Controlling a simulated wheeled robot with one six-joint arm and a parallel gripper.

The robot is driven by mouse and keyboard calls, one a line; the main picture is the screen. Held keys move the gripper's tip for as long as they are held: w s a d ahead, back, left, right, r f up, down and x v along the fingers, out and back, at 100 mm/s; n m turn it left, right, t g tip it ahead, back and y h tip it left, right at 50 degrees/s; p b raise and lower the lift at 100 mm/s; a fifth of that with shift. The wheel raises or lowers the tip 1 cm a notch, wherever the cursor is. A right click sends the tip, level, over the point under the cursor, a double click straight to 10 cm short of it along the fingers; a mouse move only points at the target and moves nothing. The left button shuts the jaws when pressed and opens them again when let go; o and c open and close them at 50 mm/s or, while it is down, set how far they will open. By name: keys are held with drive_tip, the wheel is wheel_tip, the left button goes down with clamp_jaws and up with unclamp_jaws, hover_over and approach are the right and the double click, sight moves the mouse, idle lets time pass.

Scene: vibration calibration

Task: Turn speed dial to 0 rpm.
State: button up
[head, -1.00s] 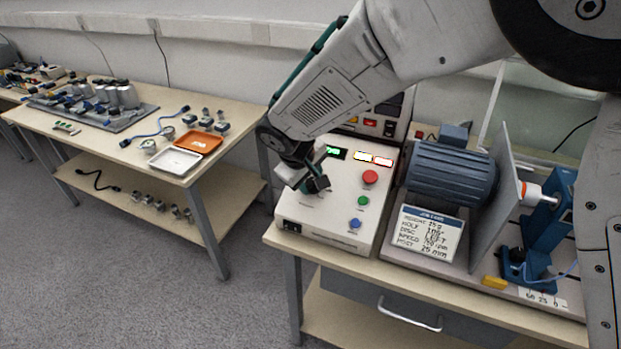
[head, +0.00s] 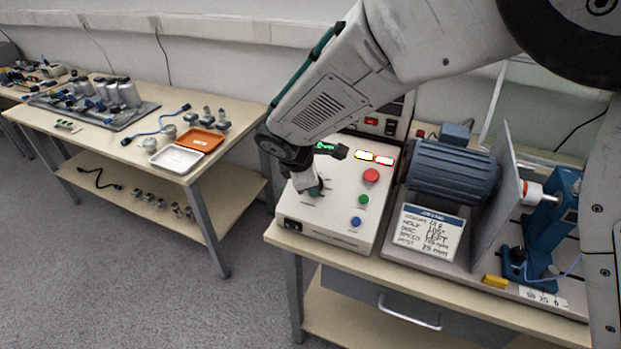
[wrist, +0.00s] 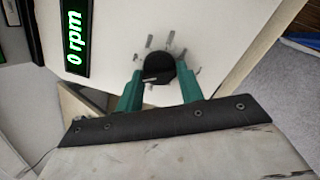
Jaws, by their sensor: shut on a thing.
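The speed dial (wrist: 160,74) is a black knob on the white face of the control box (head: 333,228). Tick marks ring it in the wrist view. My gripper (wrist: 162,70) has its two green fingers on either side of the knob and is shut on it. The green display (wrist: 75,44) beside the dial reads "0 rpm" in the wrist view. In the head view my gripper (head: 315,190) is at the left part of the box face, and the dial is mostly hidden by it.
A red button (head: 371,176), a green button (head: 364,200) and a blue button (head: 355,222) sit right of the dial. A blue motor (head: 452,172) and a written card (head: 430,232) stand further right. Another table with orange and white trays is at left.

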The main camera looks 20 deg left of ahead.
drive_tip(key=n, duration=0.4)
drive_tip(key=shift+n, duration=0.4)
drive_tip(key=n, duration=0.5)
drive_tip(key=shift+s+d+y, duration=0.1)
drive_tip(key=shift+d+y, duration=0.05)
drive_tip(key=shift+y, duration=0.15)
drive_tip(key=n, duration=0.6)
drive_tip(key=shift+d, duration=0.1)
drive_tip(key=n, duration=0.4)
drive_tip(key=shift+d+n, duration=0.1)
drive_tip(key=shift+n, duration=0.2)
drive_tip(key=o, duration=1)
drive_tip(key=v, duration=0.8)
drive_tip(key=shift+d, duration=0.2)
